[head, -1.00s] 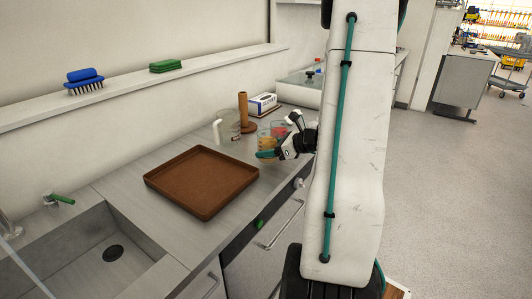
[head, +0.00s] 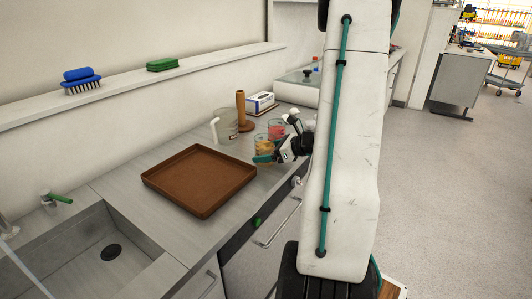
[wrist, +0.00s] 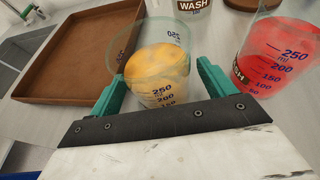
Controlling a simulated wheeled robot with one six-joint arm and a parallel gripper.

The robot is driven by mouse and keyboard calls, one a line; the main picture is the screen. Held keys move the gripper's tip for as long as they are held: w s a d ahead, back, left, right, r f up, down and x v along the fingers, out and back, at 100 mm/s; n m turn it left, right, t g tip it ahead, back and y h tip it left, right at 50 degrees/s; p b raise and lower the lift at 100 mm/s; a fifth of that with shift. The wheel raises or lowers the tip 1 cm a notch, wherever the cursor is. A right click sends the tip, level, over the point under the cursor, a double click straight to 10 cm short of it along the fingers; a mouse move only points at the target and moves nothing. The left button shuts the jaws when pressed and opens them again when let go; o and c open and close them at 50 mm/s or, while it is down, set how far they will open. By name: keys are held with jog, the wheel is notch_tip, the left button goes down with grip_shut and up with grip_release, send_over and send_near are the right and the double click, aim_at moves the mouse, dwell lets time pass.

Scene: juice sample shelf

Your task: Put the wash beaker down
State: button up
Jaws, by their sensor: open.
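A clear beaker with yellow-orange contents (wrist: 158,68) stands between my gripper's green fingers (wrist: 158,88) in the wrist view. The fingers are open, with a gap visible on the right side; contact on the left is hard to tell. In the head view this beaker (head: 264,144) stands on the counter, and my gripper (head: 268,157) is at its near side. A clear vessel labelled WASH (wrist: 193,8) is behind, cut off by the frame.
A brown tray (head: 200,208) lies left of the beakers. A sink (head: 85,268) is at front left.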

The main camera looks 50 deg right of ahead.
jog(key=v, duration=1.1)
jog(key=shift+s, duration=0.3)
jog(key=shift+d, duration=0.1)
